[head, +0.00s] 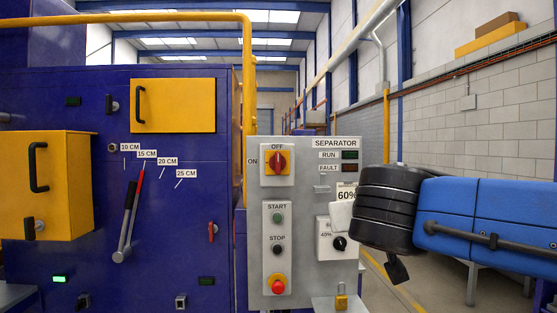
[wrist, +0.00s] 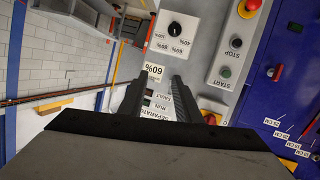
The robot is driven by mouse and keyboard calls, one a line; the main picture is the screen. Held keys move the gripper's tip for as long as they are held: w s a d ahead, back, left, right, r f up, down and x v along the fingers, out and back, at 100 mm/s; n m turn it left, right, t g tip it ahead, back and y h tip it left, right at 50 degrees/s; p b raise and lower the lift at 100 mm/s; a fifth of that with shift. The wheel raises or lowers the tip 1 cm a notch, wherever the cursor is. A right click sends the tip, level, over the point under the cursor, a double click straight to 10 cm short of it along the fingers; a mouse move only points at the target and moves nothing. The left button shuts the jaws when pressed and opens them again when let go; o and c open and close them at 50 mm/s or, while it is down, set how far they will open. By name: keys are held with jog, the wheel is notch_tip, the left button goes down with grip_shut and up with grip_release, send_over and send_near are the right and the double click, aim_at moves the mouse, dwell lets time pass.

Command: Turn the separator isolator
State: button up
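The separator isolator (head: 277,163) is a red rotary handle on a yellow plate, high on the left of the grey control panel (head: 308,150). Its handle stands upright, toward the OFF label above; the ON label is at its left. In the wrist view, turned about, part of the red isolator (wrist: 212,118) shows beside the right finger, mostly hidden. My gripper (wrist: 157,80) is open and empty, its two dark fingers apart in front of the panel's 60% display.
Below the isolator are the START button (head: 277,218), STOP button (head: 277,249) and a red emergency stop (head: 278,286). A black dial (head: 340,243) sits near my wrist. A yellow pipe (head: 247,100) runs down left of the panel. A padlock (head: 341,301) is at the bottom.

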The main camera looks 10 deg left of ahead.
aim_at(278, 158)
jog(key=s+a+r+n+t+y, duration=0.1)
jog(key=s+a+r+t+y, duration=0.25)
jog(key=a+r, duration=0.95)
jog(key=shift+g+y, duration=0.45)
jog(key=x, duration=0.5)
jog(key=a+f+x, duration=0.1)
jog(key=x, duration=0.5)
jog(key=a+f+x, duration=0.1)
jog(key=x, duration=0.5)
jog(key=shift+f, duration=0.15)
jog(key=shift+s, duration=0.1)
grip_shut()
